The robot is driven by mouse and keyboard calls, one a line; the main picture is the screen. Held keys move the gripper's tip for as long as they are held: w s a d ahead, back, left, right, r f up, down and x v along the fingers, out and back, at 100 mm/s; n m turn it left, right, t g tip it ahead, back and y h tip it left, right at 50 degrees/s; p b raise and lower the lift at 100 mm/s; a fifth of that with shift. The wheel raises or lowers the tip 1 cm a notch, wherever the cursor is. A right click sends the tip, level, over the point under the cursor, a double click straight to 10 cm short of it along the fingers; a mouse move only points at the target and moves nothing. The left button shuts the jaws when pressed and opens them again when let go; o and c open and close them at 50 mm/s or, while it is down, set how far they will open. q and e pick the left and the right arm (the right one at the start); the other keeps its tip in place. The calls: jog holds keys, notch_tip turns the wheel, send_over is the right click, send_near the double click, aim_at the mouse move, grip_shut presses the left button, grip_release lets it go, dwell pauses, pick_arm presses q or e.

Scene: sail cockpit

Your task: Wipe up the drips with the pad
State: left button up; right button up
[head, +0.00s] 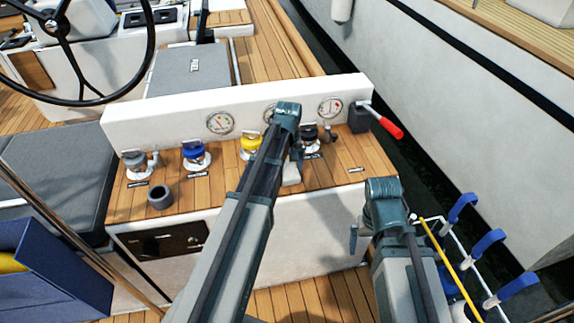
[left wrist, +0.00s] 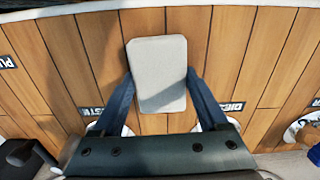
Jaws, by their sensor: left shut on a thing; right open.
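The pad (left wrist: 158,75) is a pale grey rounded rectangle. My left gripper (left wrist: 160,88) is shut on it, one blue finger along each side, above the teak top of the console (head: 222,193). Whether the pad touches the wood, I cannot tell. In the head view my left arm crosses the console and hides most of that gripper. My right gripper (head: 361,236) is in front of the console's right end, mostly hidden by its own wrist; it is open and holds nothing I can see. I cannot make out any drips on the wood.
Capped deck fittings stand along the console: grey (head: 134,160), blue (head: 195,153), yellow (head: 251,146) and black (head: 308,136). A dark cup (head: 160,197) stands at front left. A red-handled lever (head: 385,124) is at the right end, blue-handled winch handles (head: 488,243) beyond.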

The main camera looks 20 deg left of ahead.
aim_at(292, 187)
pick_arm(q)
jog(key=shift+s+d+f, duration=0.1)
jog(key=shift+s+d, duration=0.35)
jog(key=shift+s, duration=0.35)
jog(key=shift+s, duration=0.1)
jog(key=shift+s+d, duration=0.5)
jog(key=shift+s, duration=0.2)
jog(key=shift+s+d, duration=0.45)
jog(key=shift+s, duration=0.25)
jog(key=shift+w, duration=0.1)
notch_tip(292, 187, up, 6)
jog(key=p, duration=0.6)
jog(key=shift+r, duration=0.2)
notch_tip(292, 187, up, 3)
jog(key=p, duration=0.3)
jog(key=shift+f, duration=0.1)
